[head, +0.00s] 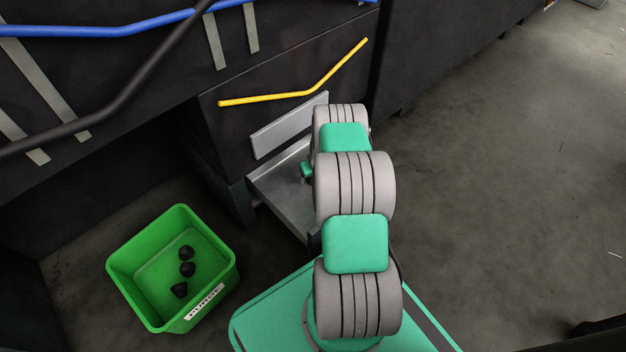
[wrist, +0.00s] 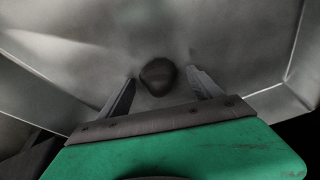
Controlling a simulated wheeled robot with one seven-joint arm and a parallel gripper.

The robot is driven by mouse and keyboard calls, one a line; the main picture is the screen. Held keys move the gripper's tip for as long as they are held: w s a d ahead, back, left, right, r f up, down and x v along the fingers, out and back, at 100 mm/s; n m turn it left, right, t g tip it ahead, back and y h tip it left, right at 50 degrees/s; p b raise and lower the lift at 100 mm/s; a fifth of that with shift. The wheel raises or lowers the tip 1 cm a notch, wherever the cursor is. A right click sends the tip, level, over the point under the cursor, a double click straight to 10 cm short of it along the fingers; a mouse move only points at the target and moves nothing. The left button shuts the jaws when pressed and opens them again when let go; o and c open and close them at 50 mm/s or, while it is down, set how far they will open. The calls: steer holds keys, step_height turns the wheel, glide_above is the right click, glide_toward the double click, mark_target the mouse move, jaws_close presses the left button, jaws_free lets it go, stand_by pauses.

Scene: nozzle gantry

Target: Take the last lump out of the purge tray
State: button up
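The purge tray (head: 283,184) is a grey metal tray low in the machine, left of my arm in the head view; my arm hides part of it. In the wrist view the tray's bare metal floor (wrist: 225,40) fills most of the picture. One dark round lump (wrist: 158,76) lies on that floor. My gripper (wrist: 162,82) is open, with one finger on each side of the lump and a gap visible on both sides. In the head view the gripper's fingers are hidden behind my arm.
A green bin (head: 122,281) labelled PURGE stands on the floor at the lower left, with several dark lumps (head: 187,269) in it. A yellow bar (head: 290,97) runs on the dark panel above the tray. The floor on the right (head: 500,190) is clear.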

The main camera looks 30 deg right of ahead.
steer(key=c, duration=1.4)
